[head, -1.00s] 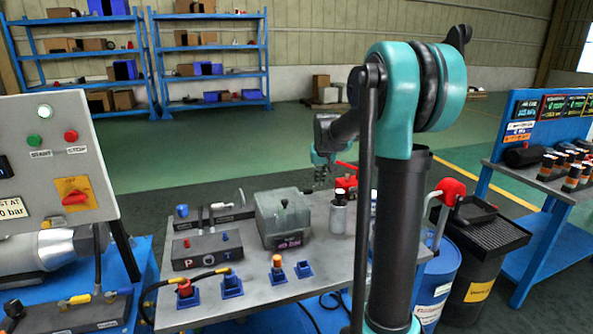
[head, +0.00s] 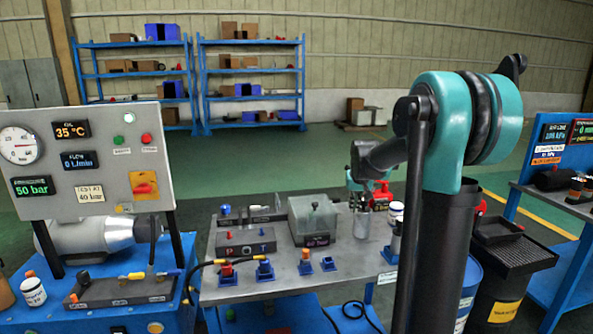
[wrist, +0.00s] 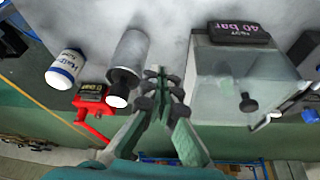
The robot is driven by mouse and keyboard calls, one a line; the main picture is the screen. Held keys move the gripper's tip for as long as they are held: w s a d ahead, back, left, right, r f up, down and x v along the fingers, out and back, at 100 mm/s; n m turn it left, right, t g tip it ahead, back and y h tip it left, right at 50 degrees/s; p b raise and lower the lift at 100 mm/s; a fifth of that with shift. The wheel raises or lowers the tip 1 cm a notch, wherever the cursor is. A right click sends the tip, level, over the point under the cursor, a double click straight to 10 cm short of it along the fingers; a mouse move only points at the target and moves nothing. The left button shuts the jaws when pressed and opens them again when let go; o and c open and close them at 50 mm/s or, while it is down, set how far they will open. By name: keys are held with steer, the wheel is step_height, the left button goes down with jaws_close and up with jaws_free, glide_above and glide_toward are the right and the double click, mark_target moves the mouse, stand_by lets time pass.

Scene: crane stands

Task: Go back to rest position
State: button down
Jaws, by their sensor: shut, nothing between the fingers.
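My gripper (head: 357,197) hangs at the end of my arm over the back right part of the grey bench top (head: 215,294) in the head view. In the wrist view its fingers (wrist: 163,92) are shut and hold nothing. They point toward the bench, between a silver cylinder with a black knob (wrist: 127,62) and a grey box with a 40 bar display (wrist: 235,75). They look apart from both. In the head view the gripper's fingertips are small and partly lost against the things behind them.
The box (head: 314,222), the cylinder (head: 361,224) and a white jar (head: 396,211) stand on the bench. A red device (wrist: 92,102) is close to the cylinder. A gauge panel (head: 100,160) stands left, dark bins (head: 515,262) right. Open floor lies behind.

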steer(key=s+f, duration=0.5)
steer(key=s, duration=0.6)
steer(key=s+a+f, duration=0.1)
steer(key=s+f, duration=0.3)
steer(key=s, duration=0.7)
steer(key=s+f, duration=0.5)
steer(key=s, duration=0.7)
steer(key=shift+a+f, duration=0.25)
steer(key=shift+f, duration=0.05)
steer(key=shift+a, duration=0.1)
